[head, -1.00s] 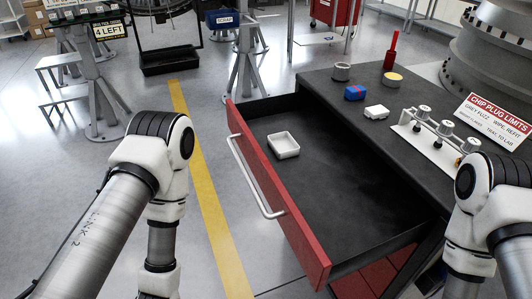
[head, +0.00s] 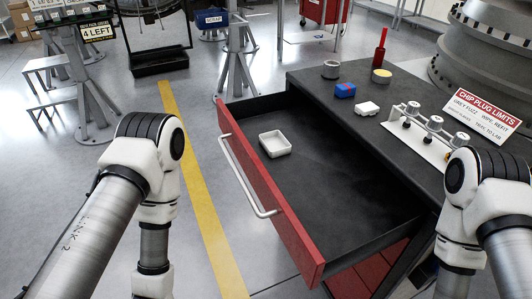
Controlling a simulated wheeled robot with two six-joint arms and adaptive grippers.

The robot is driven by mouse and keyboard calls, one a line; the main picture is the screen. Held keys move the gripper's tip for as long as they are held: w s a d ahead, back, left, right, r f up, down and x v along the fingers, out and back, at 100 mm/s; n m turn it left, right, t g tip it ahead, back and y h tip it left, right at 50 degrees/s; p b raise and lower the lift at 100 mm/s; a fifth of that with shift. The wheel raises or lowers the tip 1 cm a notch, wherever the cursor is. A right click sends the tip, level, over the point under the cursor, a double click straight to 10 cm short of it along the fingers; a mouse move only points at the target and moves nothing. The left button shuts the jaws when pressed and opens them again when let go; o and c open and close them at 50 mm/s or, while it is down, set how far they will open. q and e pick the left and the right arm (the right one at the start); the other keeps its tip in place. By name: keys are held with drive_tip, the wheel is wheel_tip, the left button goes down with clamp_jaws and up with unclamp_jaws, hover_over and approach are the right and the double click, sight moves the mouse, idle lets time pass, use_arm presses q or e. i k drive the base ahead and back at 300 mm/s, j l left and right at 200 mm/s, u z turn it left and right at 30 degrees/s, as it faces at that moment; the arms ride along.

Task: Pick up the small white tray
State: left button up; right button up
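The small white tray (head: 275,144) lies in the open drawer (head: 340,205), near its far left corner. It is a shallow rectangular dish and looks empty. The drawer has a red front (head: 268,200) with a silver bar handle (head: 247,178). My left arm comes in at the left, outside the drawer, and my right arm is at the right edge by the bench. Both grippers are below the picture and cannot be seen. Neither arm touches the tray.
The dark bench top (head: 345,110) holds a grey cup (head: 331,69), a blue and red block (head: 345,90), a small white block (head: 367,108), a yellow-topped tin (head: 381,76), a red bottle (head: 380,48) and a plug rack (head: 424,135). A sign (head: 482,117) stands at right. Floor left of the drawer is clear.

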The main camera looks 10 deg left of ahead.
sight(274, 144)
drive_tip(key=k+j+z, duration=0.6)
drive_tip(key=j+z, duration=0.15)
drive_tip(key=k+j+z, duration=0.35)
